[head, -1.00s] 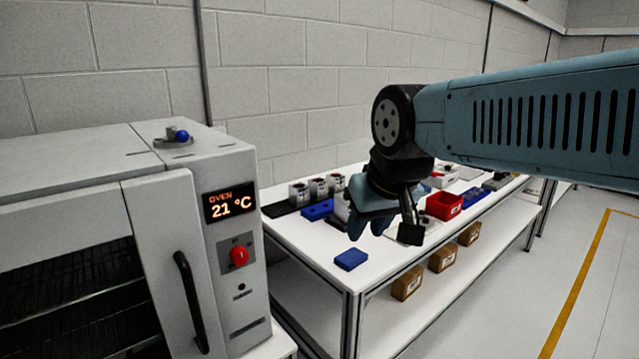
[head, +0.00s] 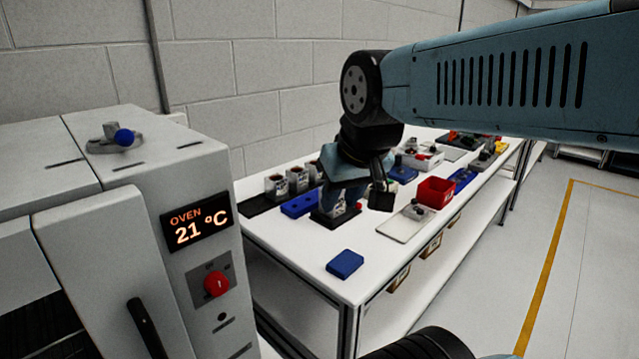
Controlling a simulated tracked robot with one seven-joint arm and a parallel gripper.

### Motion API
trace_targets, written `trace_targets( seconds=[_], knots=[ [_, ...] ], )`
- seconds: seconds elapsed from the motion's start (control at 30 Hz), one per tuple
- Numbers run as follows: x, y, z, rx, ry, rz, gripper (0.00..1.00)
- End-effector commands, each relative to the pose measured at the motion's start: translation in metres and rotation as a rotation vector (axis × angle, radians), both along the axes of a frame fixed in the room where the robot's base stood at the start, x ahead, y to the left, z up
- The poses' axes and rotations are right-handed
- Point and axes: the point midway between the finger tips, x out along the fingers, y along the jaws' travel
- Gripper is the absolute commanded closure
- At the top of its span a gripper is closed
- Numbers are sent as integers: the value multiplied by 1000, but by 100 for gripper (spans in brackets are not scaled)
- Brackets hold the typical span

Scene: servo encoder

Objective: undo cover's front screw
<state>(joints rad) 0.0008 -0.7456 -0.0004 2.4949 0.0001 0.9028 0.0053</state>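My gripper (head: 340,200) hangs from the blue-grey arm over the left part of the white workbench (head: 292,262). It covers most of a small unit on a dark base (head: 328,220); whether it touches that unit, I cannot tell. The fingers are partly hidden and small, so their opening is not clear. Several grey servo-like units (head: 276,186) stand in a row on a dark strip behind, to the left. A cover and its front screw cannot be made out.
A blue block (head: 345,263) lies near the bench's front corner. A blue holder (head: 300,204), a red bin (head: 435,192) and a pale tray (head: 400,227) are nearby. The oven (head: 190,185), reading 21 °C, stands at left. Open floor (head: 500,270) lies right.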

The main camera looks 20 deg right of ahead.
Motion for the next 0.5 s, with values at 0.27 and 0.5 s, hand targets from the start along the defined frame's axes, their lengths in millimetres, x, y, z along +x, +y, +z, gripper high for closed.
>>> trace_targets(
  seconds=[0.27, 0.5],
  knots=[
    [45, -16, 21, 66, 71, -148, 66],
    [111, -37, 39, 148, 166, -371, 66]
  ],
)
